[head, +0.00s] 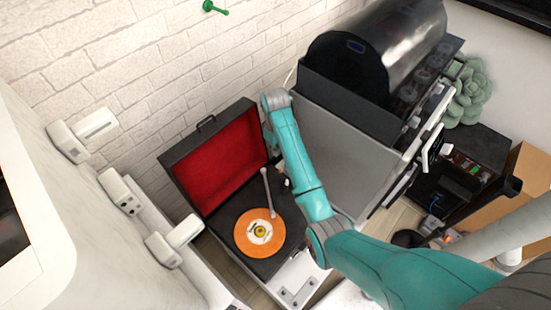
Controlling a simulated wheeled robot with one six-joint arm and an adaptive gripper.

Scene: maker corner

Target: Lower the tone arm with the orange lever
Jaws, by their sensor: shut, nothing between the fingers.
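The record player (229,213) is an open dark case with a red-lined lid (222,157). An orange record (246,239) with a pale label lies on its dark deck. The grey tone arm (268,192) runs from the back of the deck to the record's upper right edge. I cannot tell whether its tip is raised or touching. I cannot make out the orange lever; my teal arm covers the deck's right side. My arm reaches over that side, and its fingers are hidden behind its links.
A grey machine (345,145) with a dark cylinder (350,65) stands close to the right of the record player. A white brick wall (130,55) is behind. White fittings (175,240) stick out at the left. A cardboard box (528,172) is at far right.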

